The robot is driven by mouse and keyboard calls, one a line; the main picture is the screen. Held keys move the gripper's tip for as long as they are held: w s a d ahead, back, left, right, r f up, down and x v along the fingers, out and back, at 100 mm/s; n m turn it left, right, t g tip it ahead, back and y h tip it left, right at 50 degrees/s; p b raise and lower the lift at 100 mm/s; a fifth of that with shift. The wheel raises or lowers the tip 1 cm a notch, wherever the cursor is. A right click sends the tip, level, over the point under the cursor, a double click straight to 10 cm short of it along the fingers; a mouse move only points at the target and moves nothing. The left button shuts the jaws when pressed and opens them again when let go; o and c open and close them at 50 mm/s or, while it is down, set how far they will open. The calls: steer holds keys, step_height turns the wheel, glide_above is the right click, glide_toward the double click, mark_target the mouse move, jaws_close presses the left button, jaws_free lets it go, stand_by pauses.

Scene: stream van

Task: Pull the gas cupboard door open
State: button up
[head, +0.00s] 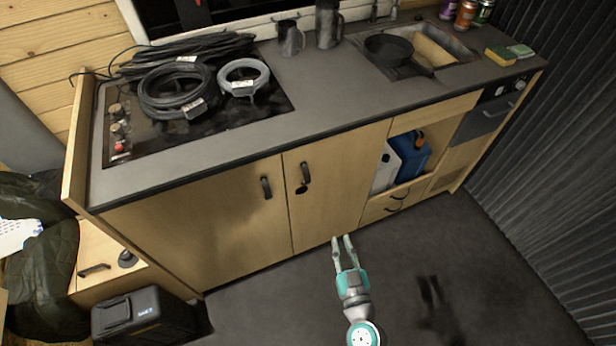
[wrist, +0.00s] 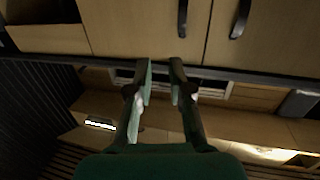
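Two wooden cupboard doors sit side by side under the worktop: a left door (head: 205,225) and a right door (head: 335,190). The frames do not show which is the gas cupboard. The left door has a dark handle (head: 266,187) near its right edge. The right door has a dark handle (head: 305,173) near its left edge, with a round black fitting below it. Both look shut. My gripper (head: 343,240) is open and empty, low in front of the right door. The wrist view looks upside down; the right door's handle (wrist: 182,18) shows beyond my open fingers (wrist: 160,75).
The worktop (head: 330,95) overhangs the doors. An open shelf holds a blue canister (head: 411,158), with drawers (head: 395,203) below it. A black box (head: 145,318) stands on the floor at lower left. The dark floor (head: 465,270) right of my arm is clear.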

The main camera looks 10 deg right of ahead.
glide_toward(308, 179)
steer(key=shift+y, duration=0.3)
steer(key=w, duration=1)
steer(key=shift+w+a+f, duration=0.2)
steer(key=shift+w, duration=0.1)
jaws_close()
